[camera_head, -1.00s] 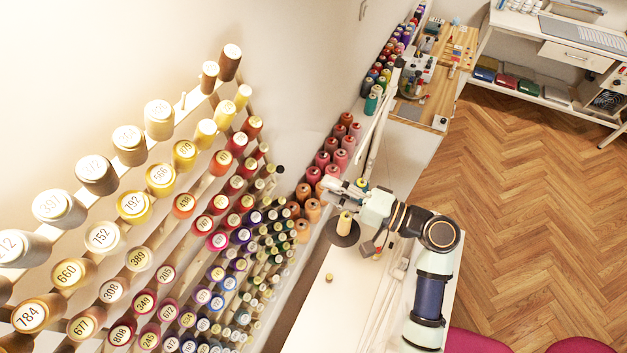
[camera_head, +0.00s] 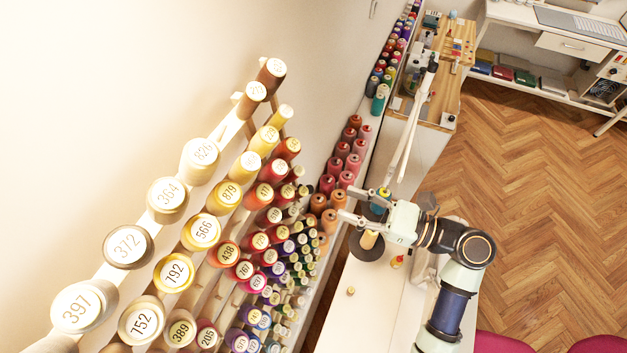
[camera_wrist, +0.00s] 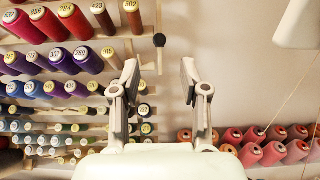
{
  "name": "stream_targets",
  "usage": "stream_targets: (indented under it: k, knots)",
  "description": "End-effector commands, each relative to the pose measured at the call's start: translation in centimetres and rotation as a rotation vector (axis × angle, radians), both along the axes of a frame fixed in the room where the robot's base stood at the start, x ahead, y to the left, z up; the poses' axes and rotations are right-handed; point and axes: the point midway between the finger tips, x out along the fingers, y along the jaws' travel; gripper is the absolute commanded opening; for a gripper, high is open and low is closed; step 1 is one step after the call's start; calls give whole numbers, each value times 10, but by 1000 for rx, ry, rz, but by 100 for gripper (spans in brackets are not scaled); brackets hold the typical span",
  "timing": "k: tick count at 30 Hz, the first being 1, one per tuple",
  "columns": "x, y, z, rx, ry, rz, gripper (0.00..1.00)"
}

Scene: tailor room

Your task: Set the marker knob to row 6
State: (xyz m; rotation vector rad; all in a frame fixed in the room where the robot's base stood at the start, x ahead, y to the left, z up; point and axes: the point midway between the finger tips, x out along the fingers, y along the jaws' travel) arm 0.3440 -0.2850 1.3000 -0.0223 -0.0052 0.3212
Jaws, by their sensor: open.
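A dark marker knob (camera_wrist: 159,40) shows in the wrist view beside the right edge of the thread rack, with a thin pale rod below it. My gripper (camera_wrist: 160,78) is open and empty. The knob lies beyond the fingers, in line with the gap between them and above the tips in the picture; nothing touches it. In the head view my gripper (camera_head: 349,202) points left toward the rack (camera_head: 216,132), which carries rows of numbered spools.
Pink and orange thread cones (camera_head: 345,150) stand on the table along the wall. A small wooden spool (camera_head: 350,291) lies on the white table (camera_head: 365,325). A pale lamp-like shape (camera_wrist: 298,25) hangs upper right.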

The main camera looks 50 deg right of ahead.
Motion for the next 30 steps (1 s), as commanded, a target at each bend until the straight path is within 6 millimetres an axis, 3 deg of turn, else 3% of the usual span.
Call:
stream_targets:
  k: [7, 18, 28, 30]
  knots:
    - [9, 4, 1, 25, 8, 3, 45]
    - [68, 24, 1, 23, 8, 4, 45]
    - [74, 25, 0, 22, 7, 0, 45]
    - [74, 25, 0, 22, 7, 0, 33]
